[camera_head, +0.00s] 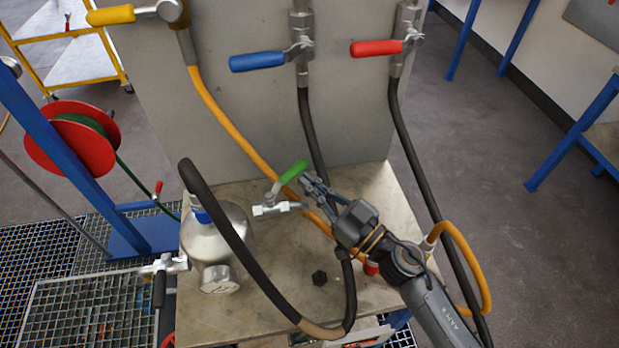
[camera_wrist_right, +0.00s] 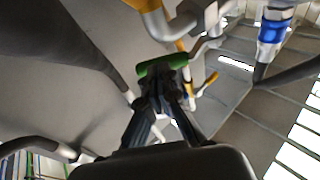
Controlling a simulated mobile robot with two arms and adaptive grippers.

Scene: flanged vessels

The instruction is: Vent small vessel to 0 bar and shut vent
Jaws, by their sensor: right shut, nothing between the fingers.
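A small valve with a green lever (camera_head: 291,173) and a silver body (camera_head: 275,209) is right of the vessel. The lever slants up to the right. My right gripper (camera_head: 308,183) is shut and empty, its fingertips close beside the lever. In the right wrist view the green lever (camera_wrist_right: 163,64) lies just beyond the fingertips (camera_wrist_right: 160,84); I cannot tell whether they touch. My left gripper is out of view.
Yellow (camera_head: 111,15), blue (camera_head: 257,61) and red (camera_head: 376,48) lever valves sit on the upright panel. A thick black hose (camera_head: 245,255) loops in front of the vessel, and an orange hose (camera_head: 220,118) runs behind the green lever. A black-handled valve (camera_head: 159,285) is at lower left.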

